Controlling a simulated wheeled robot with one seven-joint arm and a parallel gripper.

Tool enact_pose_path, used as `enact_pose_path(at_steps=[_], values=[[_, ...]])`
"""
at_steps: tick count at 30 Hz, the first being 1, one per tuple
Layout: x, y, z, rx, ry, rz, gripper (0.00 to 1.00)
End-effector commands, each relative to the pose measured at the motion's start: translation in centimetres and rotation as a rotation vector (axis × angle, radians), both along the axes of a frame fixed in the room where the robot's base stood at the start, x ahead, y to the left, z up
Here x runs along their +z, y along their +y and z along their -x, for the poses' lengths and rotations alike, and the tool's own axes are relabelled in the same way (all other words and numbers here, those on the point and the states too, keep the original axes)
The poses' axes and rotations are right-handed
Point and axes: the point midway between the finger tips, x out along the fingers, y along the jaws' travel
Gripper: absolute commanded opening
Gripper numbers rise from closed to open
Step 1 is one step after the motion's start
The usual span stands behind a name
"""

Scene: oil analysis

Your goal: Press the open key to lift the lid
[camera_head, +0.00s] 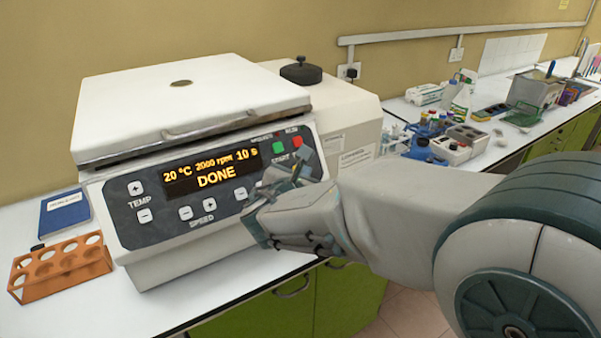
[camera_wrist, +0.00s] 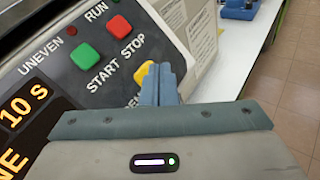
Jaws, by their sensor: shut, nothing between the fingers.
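The centrifuge (camera_head: 165,263) stands on the white bench, its white lid (camera_head: 190,95) down. Its display (camera_head: 212,172) reads 20 °C, 2000 rpm, 10 s and DONE. In the wrist view, a yellow key (camera_wrist: 144,73) lies below the green start key (camera_wrist: 85,55) and the red stop key (camera_wrist: 119,27). Its label is mostly hidden by my gripper. My gripper (camera_wrist: 161,68) is shut and empty, its fingertips at the yellow key's right side and partly over it. I cannot tell whether they touch. In the head view my gripper (camera_head: 304,160) is at the panel's right end.
An orange tube rack (camera_head: 62,268) and a blue notebook (camera_head: 64,213) lie left of the centrifuge. A black knob (camera_head: 301,71) sits on the housing behind the lid. Bottles and racks (camera_head: 465,135) stand farther right along the bench.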

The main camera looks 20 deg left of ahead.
Motion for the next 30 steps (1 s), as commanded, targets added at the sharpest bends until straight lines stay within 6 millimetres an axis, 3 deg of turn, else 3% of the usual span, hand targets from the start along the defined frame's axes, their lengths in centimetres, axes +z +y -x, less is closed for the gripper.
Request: enact_pose_path(at_steps=[30], values=[[-0.41,0.47,-0.42,-0.001,0.001,0.0,0.0]])
